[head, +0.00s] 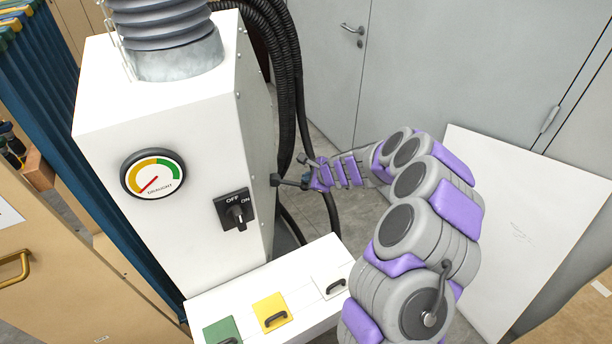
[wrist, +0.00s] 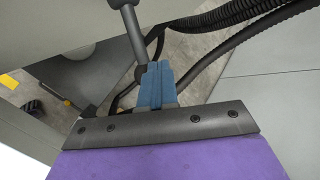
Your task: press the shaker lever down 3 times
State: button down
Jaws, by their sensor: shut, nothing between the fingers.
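The shaker lever (head: 289,182) is a short dark bar with a thick end, sticking out from the right side of the white cabinet. In the wrist view the lever (wrist: 133,32) is a grey rod running from the top edge down to my fingertips. My gripper (head: 312,180) is at the lever's outer end in the head view. In the wrist view its blue fingers (wrist: 156,72) are together, with nothing held between them. The fingertips overlap the rod's lower end; I cannot tell whether they touch it.
The white cabinet (head: 165,110) has a gauge (head: 153,174) and an OFF/ON switch (head: 236,210) on its front. Black hoses (head: 285,60) hang behind the lever. A low white box (head: 240,290) with coloured drawers stands in front. A white panel (head: 510,220) leans at the right.

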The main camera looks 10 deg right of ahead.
jog(key=shift+a+r+p, duration=0.15)
jog(key=shift+r+p, duration=1.65)
jog(key=shift+r, duration=0.35)
jog(key=shift+r, duration=0.1)
notch_tip(320, 180, up, 5)
jog(key=p, duration=0.4)
jog(key=shift+p, duration=0.3)
dwell(1.1)
jog(key=shift+r+b, duration=1.45)
jog(key=shift+r, duration=0.25)
